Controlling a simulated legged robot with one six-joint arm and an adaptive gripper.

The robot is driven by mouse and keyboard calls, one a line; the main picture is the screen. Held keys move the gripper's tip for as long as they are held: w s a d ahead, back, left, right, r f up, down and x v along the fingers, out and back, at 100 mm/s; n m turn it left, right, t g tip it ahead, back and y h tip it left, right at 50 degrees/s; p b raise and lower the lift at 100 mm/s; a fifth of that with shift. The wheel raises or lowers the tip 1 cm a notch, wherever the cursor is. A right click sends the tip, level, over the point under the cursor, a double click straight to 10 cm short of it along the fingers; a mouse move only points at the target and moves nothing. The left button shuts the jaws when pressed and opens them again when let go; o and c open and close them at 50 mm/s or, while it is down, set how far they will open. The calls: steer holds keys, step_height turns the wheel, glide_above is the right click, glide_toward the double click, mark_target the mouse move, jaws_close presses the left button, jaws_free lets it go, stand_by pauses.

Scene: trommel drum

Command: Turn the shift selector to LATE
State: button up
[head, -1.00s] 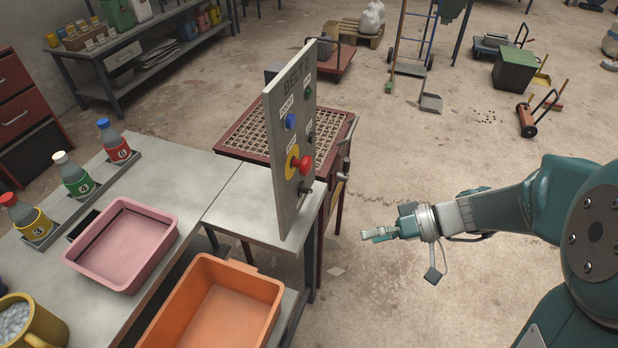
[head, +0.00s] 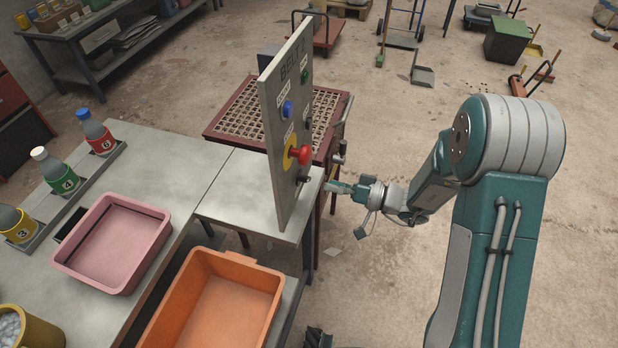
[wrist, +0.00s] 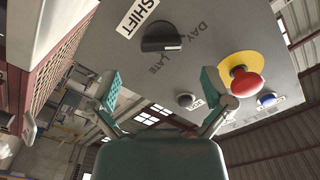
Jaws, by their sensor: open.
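The shift selector (wrist: 162,37) is a black knob on the grey panel (wrist: 225,30), beside the SHIFT label (wrist: 137,15). DAY (wrist: 202,32) and LATE (wrist: 172,62) are printed next to it. A pale mark on its bar faces right; I cannot tell exactly which word it points at. My gripper (wrist: 161,76) is open and empty in the wrist view, its fingers spread below the knob and apart from it. In the head view my gripper (head: 338,187) is just right of the panel (head: 277,160), seen nearly edge-on, near its lower part.
A red stop button (wrist: 247,84) on a yellow plate, a blue button (wrist: 266,99) and a small black knob (wrist: 188,100) are close to the right finger. An orange bin (head: 225,262) and a pink tray (head: 80,278) are left.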

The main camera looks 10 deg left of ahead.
mark_target(309, 180)
steer(key=a, duration=0.5)
steer(key=shift+w+a, duration=0.15)
steer(key=shift+w, duration=0.05)
steer(key=shift+c, duration=0.3)
steer(key=c, duration=1.1)
